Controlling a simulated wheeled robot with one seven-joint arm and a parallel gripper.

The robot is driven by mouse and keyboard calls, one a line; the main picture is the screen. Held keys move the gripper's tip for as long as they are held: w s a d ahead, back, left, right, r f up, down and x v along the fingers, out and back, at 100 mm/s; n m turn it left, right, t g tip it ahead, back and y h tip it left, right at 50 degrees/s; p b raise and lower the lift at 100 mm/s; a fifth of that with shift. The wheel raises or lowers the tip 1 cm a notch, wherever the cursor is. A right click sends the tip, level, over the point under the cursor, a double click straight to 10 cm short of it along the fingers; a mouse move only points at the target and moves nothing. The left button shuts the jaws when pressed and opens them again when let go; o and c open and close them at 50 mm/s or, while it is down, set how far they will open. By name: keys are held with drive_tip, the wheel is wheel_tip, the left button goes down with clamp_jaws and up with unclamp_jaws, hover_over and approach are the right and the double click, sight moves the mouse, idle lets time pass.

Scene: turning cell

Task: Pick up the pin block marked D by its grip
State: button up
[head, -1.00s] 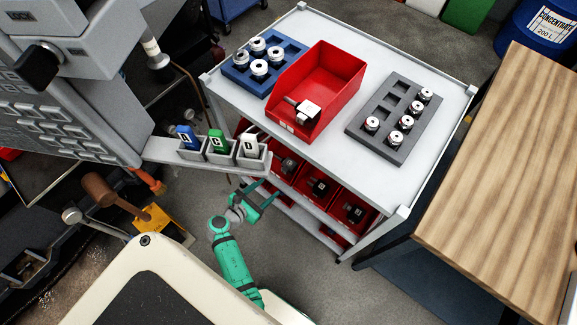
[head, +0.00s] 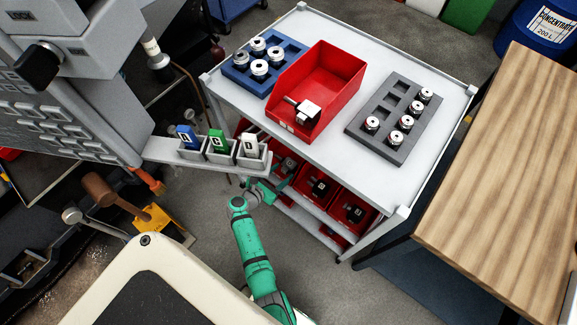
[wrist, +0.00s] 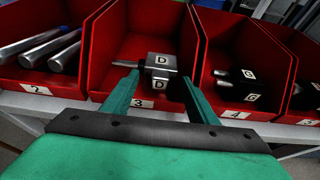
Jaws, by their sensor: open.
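The pin block marked D (wrist: 162,64) is a silver-grey block with white D labels on two faces. It lies in the red bin numbered 3 (wrist: 112,38), with a thin pin-like part pointing left. In the head view this block (head: 289,163) is on the cart's lower shelf, partly behind my arm. My gripper (wrist: 162,82) is open and empty in the wrist view, its green fingers reaching into the bin mouth either side of the block's front. I cannot tell whether they touch it.
Bin 2 (wrist: 38,78) with metal bars stands left of it. Bin 4 (wrist: 225,100) with dark G-marked blocks stands right; its wall is close to my finger.

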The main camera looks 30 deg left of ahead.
drive_tip(key=shift+w+f, duration=0.2)
drive_tip(key=shift+w, duration=0.25)
clamp_jaws()
drive_tip(key=shift+w+r, duration=0.1)
drive_tip(key=shift+r, duration=0.05)
